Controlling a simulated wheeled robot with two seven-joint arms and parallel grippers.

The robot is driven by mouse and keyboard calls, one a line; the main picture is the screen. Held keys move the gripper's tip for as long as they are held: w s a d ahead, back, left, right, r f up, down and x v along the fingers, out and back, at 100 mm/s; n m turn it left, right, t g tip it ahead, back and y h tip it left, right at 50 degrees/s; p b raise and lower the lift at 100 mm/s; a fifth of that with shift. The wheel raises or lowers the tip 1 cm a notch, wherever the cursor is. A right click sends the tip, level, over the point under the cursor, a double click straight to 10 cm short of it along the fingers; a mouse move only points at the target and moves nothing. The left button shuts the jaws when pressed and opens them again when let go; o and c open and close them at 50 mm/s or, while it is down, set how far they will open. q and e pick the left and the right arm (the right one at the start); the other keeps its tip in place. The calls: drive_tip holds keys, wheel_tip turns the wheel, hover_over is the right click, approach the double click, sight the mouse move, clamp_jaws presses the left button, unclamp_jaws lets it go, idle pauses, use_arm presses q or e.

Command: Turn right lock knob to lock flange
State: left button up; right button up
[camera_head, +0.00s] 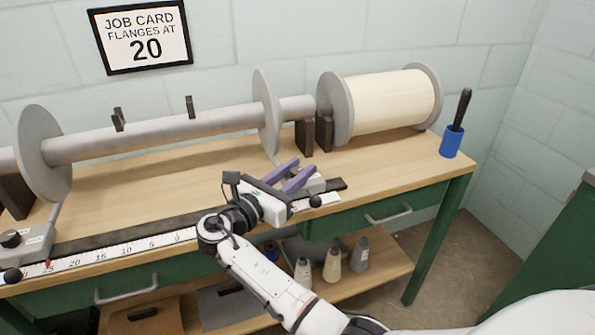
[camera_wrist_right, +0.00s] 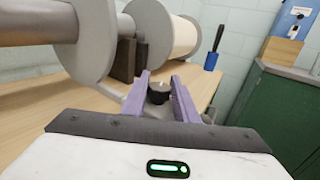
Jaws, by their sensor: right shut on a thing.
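My right gripper (camera_head: 304,166) is over the right end of the bench, its purple fingers on either side of the right lock knob. In the right wrist view, the dark round knob (camera_wrist_right: 159,93), with a pale mark on top, sits between the fingertips of the gripper (camera_wrist_right: 160,88), which is shut on it. The knob is on a grey carriage block (camera_head: 314,184), largely covered by the gripper. The right flange (camera_head: 266,112) stands upright on the roller behind; it also shows in the right wrist view (camera_wrist_right: 92,45). My left gripper is not in view.
The left flange (camera_head: 42,150) and left knob (camera_head: 11,239) are at the left, with a red pointer (camera_head: 47,264) near 25 on the scale (camera_head: 125,249). A cream spool (camera_head: 390,100) and blue brush holder (camera_head: 451,141) stand back right. The job card (camera_head: 143,35) reads 20.

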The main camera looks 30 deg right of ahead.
drive_tip(key=m+g+h+b, duration=0.1)
drive_tip(key=m+g+b, duration=0.1)
drive_tip(key=g, duration=0.2)
drive_tip(key=shift+f, duration=0.2)
drive_tip(key=shift+m+g+b, duration=0.8)
drive_tip(key=shift+g+b, duration=0.1)
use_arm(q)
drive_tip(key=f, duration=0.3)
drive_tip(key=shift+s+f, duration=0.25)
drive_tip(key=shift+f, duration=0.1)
use_arm(e)
drive_tip(key=shift+r+g, duration=0.1)
drive_tip(key=shift+g, duration=0.2)
use_arm(q)
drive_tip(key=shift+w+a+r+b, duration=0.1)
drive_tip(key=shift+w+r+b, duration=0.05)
drive_tip(key=shift+b, duration=0.15)
use_arm(e)
drive_tip(key=shift+d+m, duration=0.1)
drive_tip(key=shift+m, duration=0.2)
drive_tip(key=o, duration=1.1)
drive_tip(key=shift+c, duration=0.2)
